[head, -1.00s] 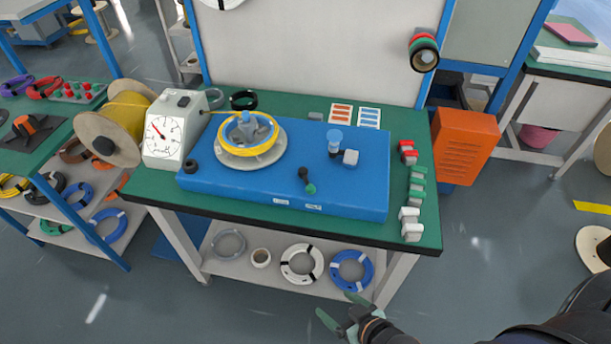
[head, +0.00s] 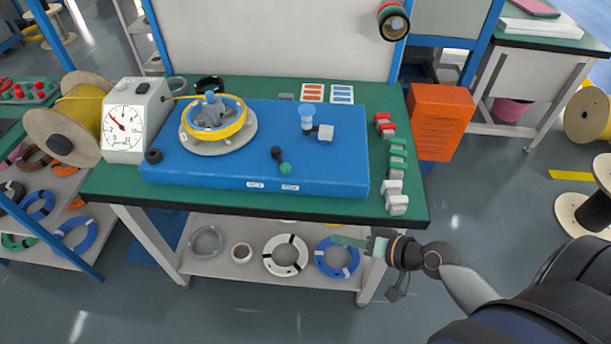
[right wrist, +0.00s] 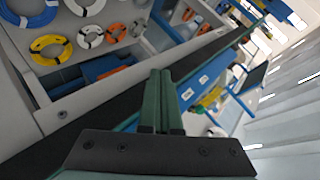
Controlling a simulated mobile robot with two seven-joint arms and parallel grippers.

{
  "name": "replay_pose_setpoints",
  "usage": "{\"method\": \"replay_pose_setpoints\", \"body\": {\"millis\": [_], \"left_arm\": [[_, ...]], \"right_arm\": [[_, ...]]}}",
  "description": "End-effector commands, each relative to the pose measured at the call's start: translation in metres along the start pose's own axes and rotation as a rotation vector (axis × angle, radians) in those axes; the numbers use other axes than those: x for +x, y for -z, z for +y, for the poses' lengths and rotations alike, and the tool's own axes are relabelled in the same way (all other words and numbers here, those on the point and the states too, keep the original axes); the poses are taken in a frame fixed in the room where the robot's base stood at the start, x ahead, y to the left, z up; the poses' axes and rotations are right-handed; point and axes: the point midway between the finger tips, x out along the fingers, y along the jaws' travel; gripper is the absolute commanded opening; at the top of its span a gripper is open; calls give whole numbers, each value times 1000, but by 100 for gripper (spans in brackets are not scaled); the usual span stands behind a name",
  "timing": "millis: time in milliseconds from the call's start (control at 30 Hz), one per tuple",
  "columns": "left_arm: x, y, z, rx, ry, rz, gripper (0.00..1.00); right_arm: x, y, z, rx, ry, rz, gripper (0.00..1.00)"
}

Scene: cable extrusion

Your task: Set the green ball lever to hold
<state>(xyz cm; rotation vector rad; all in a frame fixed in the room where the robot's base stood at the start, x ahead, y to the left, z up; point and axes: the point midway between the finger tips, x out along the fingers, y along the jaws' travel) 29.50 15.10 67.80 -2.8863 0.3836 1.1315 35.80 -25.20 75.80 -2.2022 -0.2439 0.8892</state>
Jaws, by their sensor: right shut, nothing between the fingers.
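The green ball lever (head: 284,167) stands on the front of the blue machine box (head: 220,172). Its short black arm slants down to the right, with the green ball at its front end. Two small white labels (head: 272,186) sit on the box's front face below it. My right gripper (head: 340,240) is in front of the bench, below the tabletop's front edge and to the right of the lever, well apart from it. In the right wrist view its green fingers (right wrist: 161,100) are together with nothing between them. My left gripper is not in view.
The box carries a turntable with a yellow coil (head: 222,130), a blue-topped post (head: 306,115) and a white block (head: 325,132). A dial gauge (head: 124,130) stands left. Red, green and white clips line the bench's right side (head: 397,165). Coils lie on the lower shelf (head: 210,265).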

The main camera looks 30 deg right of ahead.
Motion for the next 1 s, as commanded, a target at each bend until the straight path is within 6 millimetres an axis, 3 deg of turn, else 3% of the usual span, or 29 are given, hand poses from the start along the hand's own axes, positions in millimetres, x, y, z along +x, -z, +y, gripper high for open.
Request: {"method": "replay_pose_setpoints", "body": {"millis": [333, 600, 733, 1000], "left_arm": [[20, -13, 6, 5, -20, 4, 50], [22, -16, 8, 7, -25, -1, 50], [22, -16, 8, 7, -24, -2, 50], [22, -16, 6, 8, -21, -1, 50]], "right_arm": [[-18, 66, -31, 254, 264, 27, 0], [-39, 121, -33, 428, 371, 126, 0], [-43, 131, -33, 462, 390, 147, 0], [-44, 132, -33, 467, 393, 149, 0]]}}
